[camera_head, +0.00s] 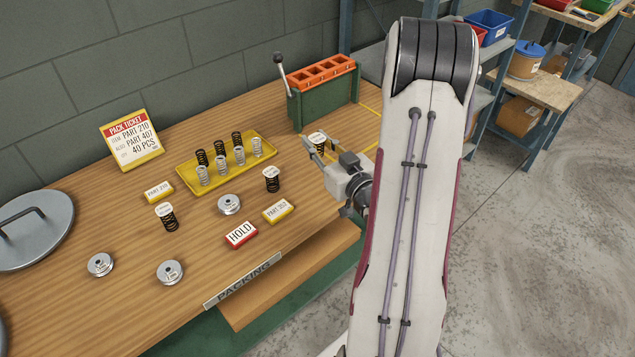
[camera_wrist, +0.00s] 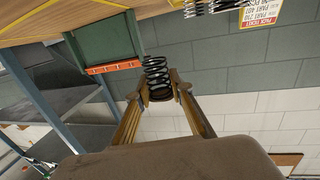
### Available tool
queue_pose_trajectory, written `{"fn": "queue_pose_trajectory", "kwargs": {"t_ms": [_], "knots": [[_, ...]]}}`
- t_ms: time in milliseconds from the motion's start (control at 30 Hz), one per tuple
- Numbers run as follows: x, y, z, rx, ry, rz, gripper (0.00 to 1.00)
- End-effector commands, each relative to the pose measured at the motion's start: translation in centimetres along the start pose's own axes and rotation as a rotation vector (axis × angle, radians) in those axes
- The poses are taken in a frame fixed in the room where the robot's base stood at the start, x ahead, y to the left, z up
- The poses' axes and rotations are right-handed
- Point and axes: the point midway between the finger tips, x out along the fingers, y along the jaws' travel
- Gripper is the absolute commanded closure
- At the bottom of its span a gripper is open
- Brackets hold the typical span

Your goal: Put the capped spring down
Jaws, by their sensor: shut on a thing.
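My gripper (camera_head: 320,150) is shut on a dark coil spring with a pale cap (camera_head: 318,141), over the right part of the bench by the green and orange machine. In the wrist view the spring (camera_wrist: 156,72) sits between the two fingertips (camera_wrist: 158,91), and that picture is upside down. I cannot tell how high the spring is above the bench. Two other dark capped springs stand upright on the bench, one near the middle (camera_head: 272,178) and one further left (camera_head: 167,216). Yellow tape lines (camera_head: 369,108) mark the bench top behind my wrist, partly hidden by my arm.
A yellow tray (camera_head: 187,183) holds several dark and silver springs. The green fixture with orange top (camera_head: 323,92) and a lever stands behind my gripper. Silver discs (camera_head: 229,204), a red HOLD block (camera_head: 241,235) and yellow part labels (camera_head: 278,210) lie in front.

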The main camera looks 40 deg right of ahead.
Motion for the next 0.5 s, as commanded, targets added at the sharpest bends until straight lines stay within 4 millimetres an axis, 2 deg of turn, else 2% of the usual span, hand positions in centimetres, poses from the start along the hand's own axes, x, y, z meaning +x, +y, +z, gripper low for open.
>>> {"fn": "queue_pose_trajectory", "kwargs": {"t_ms": [267,500], "knots": [[0.0,0.0,0.5,0.002,-0.001,0.0,0.96],[0.1,0.0,2.4,0.003,-0.002,0.0,0.96]]}}
